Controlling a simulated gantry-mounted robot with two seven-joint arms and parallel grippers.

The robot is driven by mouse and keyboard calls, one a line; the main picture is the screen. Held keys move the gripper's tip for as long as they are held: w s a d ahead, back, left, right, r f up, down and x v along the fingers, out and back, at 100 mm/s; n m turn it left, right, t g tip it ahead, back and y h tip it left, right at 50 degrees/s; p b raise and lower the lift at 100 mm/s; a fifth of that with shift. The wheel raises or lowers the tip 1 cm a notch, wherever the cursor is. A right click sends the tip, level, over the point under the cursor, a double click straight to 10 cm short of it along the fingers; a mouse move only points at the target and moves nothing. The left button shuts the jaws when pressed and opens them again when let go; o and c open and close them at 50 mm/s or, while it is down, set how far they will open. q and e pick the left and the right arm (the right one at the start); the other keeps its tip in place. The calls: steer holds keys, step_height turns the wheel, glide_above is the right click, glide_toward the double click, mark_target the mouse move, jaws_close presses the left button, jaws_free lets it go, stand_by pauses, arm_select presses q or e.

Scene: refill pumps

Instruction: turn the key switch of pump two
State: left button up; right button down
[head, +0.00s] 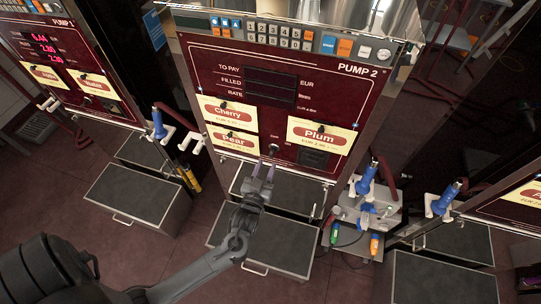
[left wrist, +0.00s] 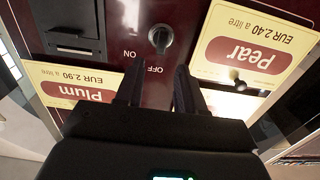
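The key switch (head: 275,148) of pump two is a small dark round switch low on the maroon PUMP 2 panel (head: 225,70), between the Pear and Plum labels. In the left wrist view the key switch (left wrist: 160,38) sits beyond the fingertips, near ON and OFF lettering that appears upside down. I cannot tell which mark it points to. My left gripper (head: 264,170) is just below the switch in the head view. In the left wrist view its two dark fingers (left wrist: 157,78) are apart with nothing between them, and they do not touch the switch. My right gripper is not in view.
The Pear label (head: 232,140), Plum label (head: 320,134) and Cherry label (head: 228,112) carry small dark knobs close by. Pump 1 (head: 60,60) stands to the left. Blue nozzles (head: 367,180) hang at the right. A grey drawer (head: 262,240) is below the panel.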

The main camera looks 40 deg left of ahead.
mark_target(271, 154)
arm_select(q)
steer(key=shift+x, duration=2.95)
jaws_close()
